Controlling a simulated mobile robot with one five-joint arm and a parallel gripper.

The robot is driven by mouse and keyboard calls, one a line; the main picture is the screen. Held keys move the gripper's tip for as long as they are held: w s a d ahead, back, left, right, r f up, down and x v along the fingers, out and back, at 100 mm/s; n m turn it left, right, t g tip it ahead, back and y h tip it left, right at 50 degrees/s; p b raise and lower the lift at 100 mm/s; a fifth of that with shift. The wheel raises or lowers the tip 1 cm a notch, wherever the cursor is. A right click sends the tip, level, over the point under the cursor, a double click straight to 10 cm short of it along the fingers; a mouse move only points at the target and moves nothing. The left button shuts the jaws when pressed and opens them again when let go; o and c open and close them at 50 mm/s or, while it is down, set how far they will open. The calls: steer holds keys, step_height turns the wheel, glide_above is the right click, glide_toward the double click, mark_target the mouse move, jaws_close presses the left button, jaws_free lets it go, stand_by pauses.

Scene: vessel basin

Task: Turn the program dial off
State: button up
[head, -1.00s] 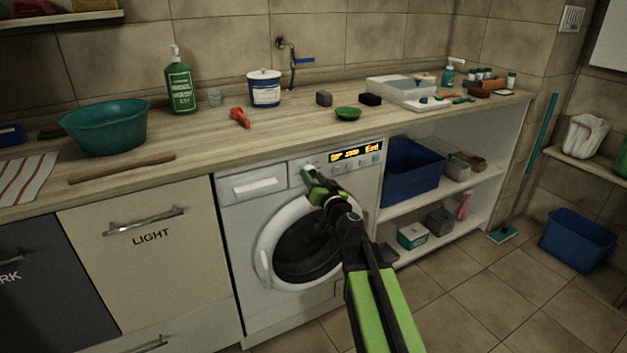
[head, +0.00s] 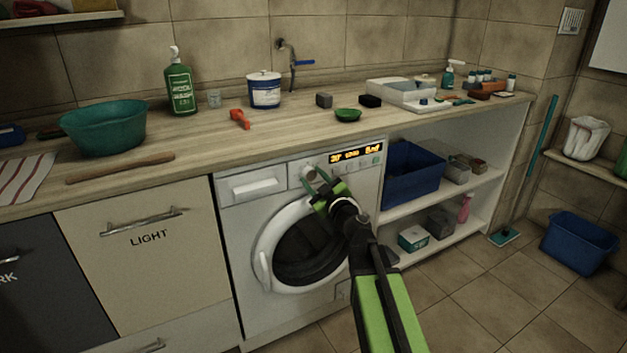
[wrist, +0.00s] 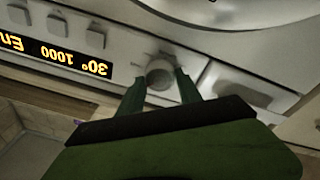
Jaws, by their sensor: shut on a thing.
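The program dial (head: 309,172) is a small round light knob on the washing machine's front panel, left of the lit display. In the wrist view, which is upside down, the dial (wrist: 159,74) sits between my two green fingers. My gripper (head: 316,180) is shut on the dial, one finger on each side of it. The display (head: 357,153) glows orange and reads 30°, 1000 and End. It also shows in the wrist view (wrist: 55,55), cut off at the left edge. The dial's pointer mark is too small to read.
The washing machine door (head: 300,243) is closed below the panel. Buttons (wrist: 60,25) lie beside the display. The detergent drawer (head: 251,185) is left of the dial.

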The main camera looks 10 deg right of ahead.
steer(key=n, duration=0.5)
steer(key=shift+w+d+y, duration=0.1)
steer(key=shift+y, duration=0.2)
steer(key=shift+n+g+y, duration=0.3)
steer(key=shift+n+g, duration=0.1)
steer(key=shift+n, duration=1.3)
steer(key=o, duration=1.4)
steer(key=shift+c, duration=0.2)
